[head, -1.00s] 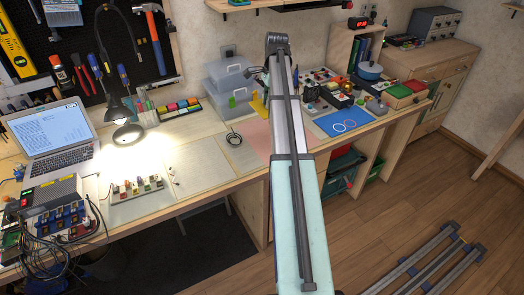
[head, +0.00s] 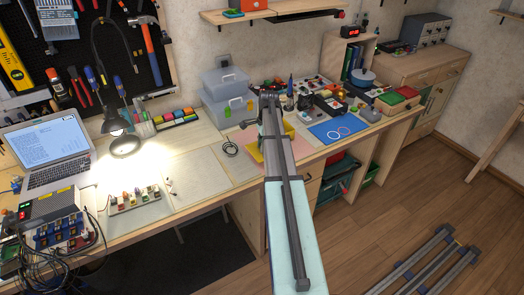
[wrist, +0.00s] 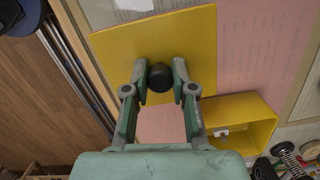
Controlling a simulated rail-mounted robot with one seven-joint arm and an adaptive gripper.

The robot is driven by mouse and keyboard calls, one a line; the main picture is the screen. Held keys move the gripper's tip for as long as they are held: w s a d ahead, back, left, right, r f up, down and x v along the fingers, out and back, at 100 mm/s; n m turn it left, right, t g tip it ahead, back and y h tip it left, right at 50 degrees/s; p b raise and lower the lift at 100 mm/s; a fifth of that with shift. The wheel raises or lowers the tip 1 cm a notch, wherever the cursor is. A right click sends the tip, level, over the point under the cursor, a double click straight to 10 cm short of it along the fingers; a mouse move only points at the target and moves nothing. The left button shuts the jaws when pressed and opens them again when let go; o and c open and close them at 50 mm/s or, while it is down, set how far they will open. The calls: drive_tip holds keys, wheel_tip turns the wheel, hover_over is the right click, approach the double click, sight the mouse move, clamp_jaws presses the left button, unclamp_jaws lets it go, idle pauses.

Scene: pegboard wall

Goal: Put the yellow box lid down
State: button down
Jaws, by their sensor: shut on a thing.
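My gripper (wrist: 159,86) is shut on the dark round knob (wrist: 159,77) of the yellow box lid (wrist: 112,50). The lid is a flat yellow panel seen from above in the wrist view, low over or on the pink sheet; I cannot tell whether it touches. The yellow box (wrist: 262,108) stands open beside the lid, at lower right in the wrist view, with a small pale thing (wrist: 222,130) inside. In the head view my arm hides the gripper and most of the lid; some yellow shows on both sides of the arm.
The pink sheet (wrist: 265,45) lies under the lid and box. The table's front edge runs close by the lid, at left in the wrist view. In the head view a blue mat (head: 338,130) lies to the right, and stacked grey bins (head: 228,105) stand behind.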

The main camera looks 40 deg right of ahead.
drive_tip(key=shift+f+p, duration=0.3)
drive_tip(key=shift+f, duration=1.45)
drive_tip(key=shift+f, duration=0.15)
drive_tip(key=c, duration=1)
unclamp_jaws()
drive_tip(key=shift+o, duration=0.2)
wheel_tip(320, 180, up, 12)
drive_tip(key=d+b, duration=0.1)
drive_tip(key=b, duration=0.1)
drive_tip(key=shift+s+d, duration=0.15)
drive_tip(key=shift+s, duration=0.1)
